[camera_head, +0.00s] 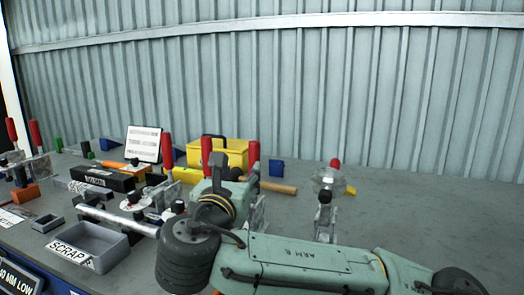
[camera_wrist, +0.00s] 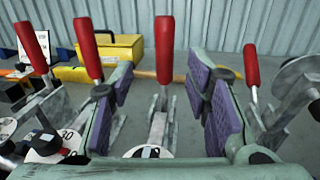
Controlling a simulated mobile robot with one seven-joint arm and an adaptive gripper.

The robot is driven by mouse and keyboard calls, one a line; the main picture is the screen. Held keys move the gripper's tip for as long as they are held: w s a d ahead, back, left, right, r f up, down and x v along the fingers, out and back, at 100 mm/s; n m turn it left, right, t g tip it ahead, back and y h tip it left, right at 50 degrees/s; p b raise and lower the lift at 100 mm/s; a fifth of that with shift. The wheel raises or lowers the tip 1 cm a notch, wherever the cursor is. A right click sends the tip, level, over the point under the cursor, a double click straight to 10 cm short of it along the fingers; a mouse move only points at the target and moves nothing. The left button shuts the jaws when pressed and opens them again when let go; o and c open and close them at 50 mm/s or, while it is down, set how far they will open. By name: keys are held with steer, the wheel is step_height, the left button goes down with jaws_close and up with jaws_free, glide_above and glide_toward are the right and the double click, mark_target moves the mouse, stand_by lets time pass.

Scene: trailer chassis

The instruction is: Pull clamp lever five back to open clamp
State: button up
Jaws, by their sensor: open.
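Several toggle clamps with red-handled levers stand in a row on the bench. In the wrist view one upright red lever (camera_wrist: 164,50) with its metal arm stands between the two purple-padded fingers of my gripper (camera_wrist: 164,88). The fingers are spread, with clear gaps on both sides of the lever. I cannot read a number marking it as five. In the head view a red lever (camera_head: 254,152) rises beside my wrist, which hides most of my gripper and the clamp base. A white disc (camera_wrist: 148,152) shows below the lever in the wrist view.
Other red levers stand close to the left (camera_wrist: 88,48) and right (camera_wrist: 252,70) of my fingers. A yellow box (camera_head: 222,152) and a wooden-handled tool (camera_head: 278,187) lie behind. A grey scrap tray (camera_head: 92,242) is at the front left. The bench's right side is clear.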

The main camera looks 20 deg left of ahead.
mark_target(253, 158)
steer(key=w, duration=0.3)
steer(key=w+p, duration=0.1)
steer(key=w, duration=0.3)
steer(key=w+a, duration=0.1)
steer(key=w, duration=0.3)
steer(key=shift+w+p, duration=0.15)
steer(key=shift+p, duration=0.15)
jaws_close()
steer(key=shift+r, duration=0.1)
stand_by(0.4)
